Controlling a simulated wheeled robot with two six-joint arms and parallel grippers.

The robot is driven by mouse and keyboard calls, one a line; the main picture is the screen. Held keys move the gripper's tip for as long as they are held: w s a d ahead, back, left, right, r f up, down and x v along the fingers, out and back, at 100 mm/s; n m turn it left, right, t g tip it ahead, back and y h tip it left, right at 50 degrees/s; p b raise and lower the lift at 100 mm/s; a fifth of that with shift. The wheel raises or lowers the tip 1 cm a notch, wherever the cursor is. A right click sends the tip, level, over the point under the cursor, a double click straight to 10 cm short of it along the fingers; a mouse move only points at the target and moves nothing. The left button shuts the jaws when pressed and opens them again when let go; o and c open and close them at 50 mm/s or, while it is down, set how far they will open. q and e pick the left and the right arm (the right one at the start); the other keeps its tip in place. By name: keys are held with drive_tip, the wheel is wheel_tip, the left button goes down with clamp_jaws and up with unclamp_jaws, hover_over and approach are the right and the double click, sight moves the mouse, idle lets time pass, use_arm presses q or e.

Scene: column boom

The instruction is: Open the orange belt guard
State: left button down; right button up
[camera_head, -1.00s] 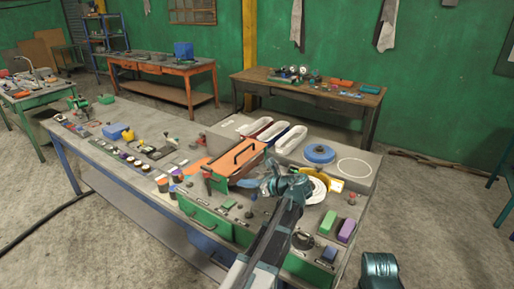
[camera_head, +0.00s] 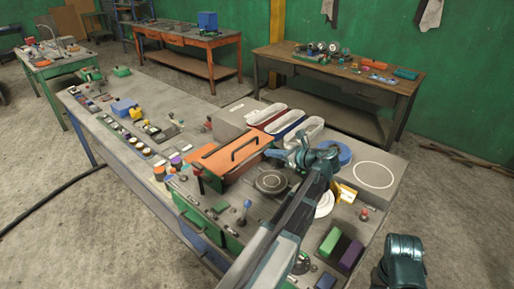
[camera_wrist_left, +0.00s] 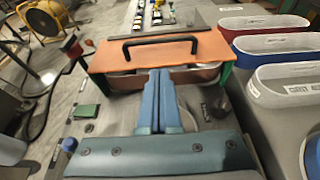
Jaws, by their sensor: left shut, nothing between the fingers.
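The orange belt guard (camera_head: 213,159) has a flat orange top and a black bar handle (camera_head: 246,147). It sits over a box with green ends on the workbench, and its top looks roughly level. In the left wrist view the guard (camera_wrist_left: 107,58) is straight ahead, with its handle (camera_wrist_left: 160,41) across the top and a metal surface under its near edge. My left gripper (camera_head: 273,154) is shut and empty at the guard's right side. In the wrist view its blue fingers (camera_wrist_left: 160,74) point at the guard's near edge; contact is unclear. My right gripper is out of view.
A round dark disc (camera_head: 270,182) lies beside the guard. Green (camera_head: 329,242) and purple (camera_head: 350,256) blocks lie near the front edge.

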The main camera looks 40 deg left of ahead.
use_arm(q)
drive_tip(key=b+x, duration=0.3)
drive_tip(key=x, duration=0.7)
drive_tip(key=shift+s+r, duration=0.1)
